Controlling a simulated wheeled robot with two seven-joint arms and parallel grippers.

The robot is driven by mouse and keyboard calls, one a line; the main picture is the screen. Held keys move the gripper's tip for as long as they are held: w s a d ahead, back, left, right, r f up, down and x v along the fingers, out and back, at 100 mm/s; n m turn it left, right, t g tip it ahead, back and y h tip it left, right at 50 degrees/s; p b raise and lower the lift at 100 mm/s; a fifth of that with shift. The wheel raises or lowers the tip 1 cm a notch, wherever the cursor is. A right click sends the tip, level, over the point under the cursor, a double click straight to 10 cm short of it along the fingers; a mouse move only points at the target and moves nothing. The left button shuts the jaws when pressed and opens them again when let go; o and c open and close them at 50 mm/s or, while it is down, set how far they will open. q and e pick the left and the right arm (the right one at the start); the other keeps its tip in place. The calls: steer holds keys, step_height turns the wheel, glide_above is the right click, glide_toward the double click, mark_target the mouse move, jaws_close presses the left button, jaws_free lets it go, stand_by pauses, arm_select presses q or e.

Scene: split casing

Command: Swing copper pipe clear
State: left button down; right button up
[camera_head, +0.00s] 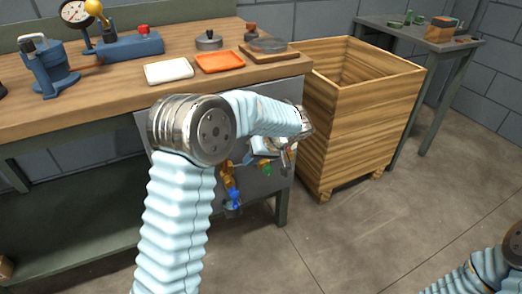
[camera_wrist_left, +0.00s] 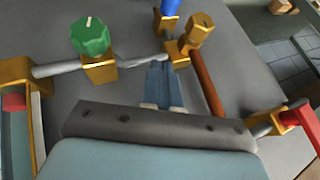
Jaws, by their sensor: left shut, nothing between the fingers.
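The copper pipe (camera_wrist_left: 208,84) shows in the left wrist view as a reddish-brown tube. It runs from a brass fitting with a hex nut (camera_wrist_left: 198,32) down to a brass fitting (camera_wrist_left: 264,124) at the right. My left gripper (camera_wrist_left: 161,70) is shut and empty, its fingers to the left of the pipe with a visible gap. In the head view my left arm reaches across the bench front and hides most of the pipework; I cannot make out the copper pipe there. My right gripper is out of view; only part of the right arm shows at the lower right corner.
In the left wrist view a green knob (camera_wrist_left: 91,36), a blue knob (camera_wrist_left: 170,7) and a red handle (camera_wrist_left: 301,127) surround the fingers. In the head view a wooden crate (camera_head: 350,130) stands right of the bench (camera_head: 70,112). The floor in front is clear.

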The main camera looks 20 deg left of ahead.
mark_target(227, 167)
arm_select(q)
steer(key=shift+s+a+p, duration=0.15)
steer(key=shift+s+a, duration=0.5)
steer(key=shift+a, duration=0.2)
steer(key=shift+s+a+p, duration=0.15)
steer(key=shift+s+a, duration=0.5)
steer(key=shift+a, duration=0.2)
steer(key=shift+s+a+f+g+y, duration=0.1)
steer(key=shift+s+a+g+y, duration=0.1)
steer(key=shift+s+g+y, duration=0.1)
steer(key=shift+s+a+f+m+g+y+b, duration=0.1)
steer(key=shift+s+a+m+g+y+b, duration=0.25)
steer(key=shift+y, duration=0.15)
steer(key=shift+s+a+g+y, duration=0.35)
steer(key=shift+s+g+y, duration=0.1)
steer(key=shift+y, duration=0.05)
steer(key=shift+s+a+r+m+g+y+b, duration=0.1)
steer(key=shift+s+a+r+m+g+y, duration=0.2)
steer(key=shift+s+a+y, duration=0.2)
steer(key=shift+s+a+r+m+g+y+b, duration=0.1)
steer(key=shift+s+a+r+m+g+y, duration=0.15)
steer(key=shift+s+a+g+y, duration=0.25)
steer(key=shift+s+a+r+m+g+y+b, duration=0.1)
steer(key=shift+s+a+r+m+g+y, duration=0.15)
steer(key=shift+s+a+y, duration=0.3)
steer(key=shift+s+d, duration=0.1)
